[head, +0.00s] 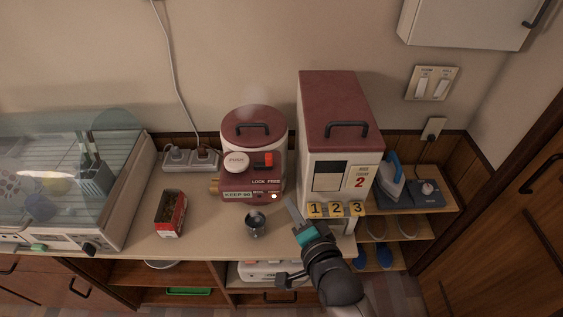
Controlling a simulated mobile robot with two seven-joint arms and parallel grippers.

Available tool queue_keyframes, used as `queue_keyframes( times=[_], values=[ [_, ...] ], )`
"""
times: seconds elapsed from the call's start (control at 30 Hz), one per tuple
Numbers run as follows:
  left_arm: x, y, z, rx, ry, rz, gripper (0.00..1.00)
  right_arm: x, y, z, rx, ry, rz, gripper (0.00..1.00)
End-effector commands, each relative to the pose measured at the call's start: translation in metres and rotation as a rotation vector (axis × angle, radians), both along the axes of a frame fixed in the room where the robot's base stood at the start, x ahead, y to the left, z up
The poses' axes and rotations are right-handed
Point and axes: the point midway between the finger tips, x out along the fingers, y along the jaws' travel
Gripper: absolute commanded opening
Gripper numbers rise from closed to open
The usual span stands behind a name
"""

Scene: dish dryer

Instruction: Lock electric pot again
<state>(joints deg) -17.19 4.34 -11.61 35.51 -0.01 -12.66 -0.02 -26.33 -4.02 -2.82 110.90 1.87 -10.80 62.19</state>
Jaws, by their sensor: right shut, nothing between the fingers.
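The electric pot (279,143) stands on the counter, white with a dark red lid and a black handle. Its dark red front has a round PUSH button (236,162), an orange-red switch (264,159) beside it, and LOCK and FREE labels (266,181). Faint steam seems to rise above the lid. The switch's exact setting is too small to tell. My right gripper (292,206) is shut and empty, just right of the pot's lower front and apart from the switch. My left gripper is not in view.
A small dark metal cup (254,229) stands in front of the pot. A red open box (170,214) and a power strip (177,159) are to the left. A tall white dispenser (313,180) stands close on the right. A glass-covered dish dryer (132,200) fills the left end.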

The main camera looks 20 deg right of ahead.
Motion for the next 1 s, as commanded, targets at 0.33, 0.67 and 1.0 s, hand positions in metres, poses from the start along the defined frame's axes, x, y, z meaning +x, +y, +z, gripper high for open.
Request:
queue_keyframes(
  times=[0.33,0.67,1.0],
  values=[
    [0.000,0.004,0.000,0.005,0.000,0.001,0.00,0.010,-0.004,0.020,0.317,-0.237,-0.118,0.00],
    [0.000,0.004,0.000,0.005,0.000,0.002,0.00,0.010,-0.005,0.025,0.366,-0.277,-0.129,0.00],
    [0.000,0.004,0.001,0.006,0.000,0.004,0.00,0.019,-0.005,0.025,0.363,-0.277,-0.128,0.00]
  ],
)
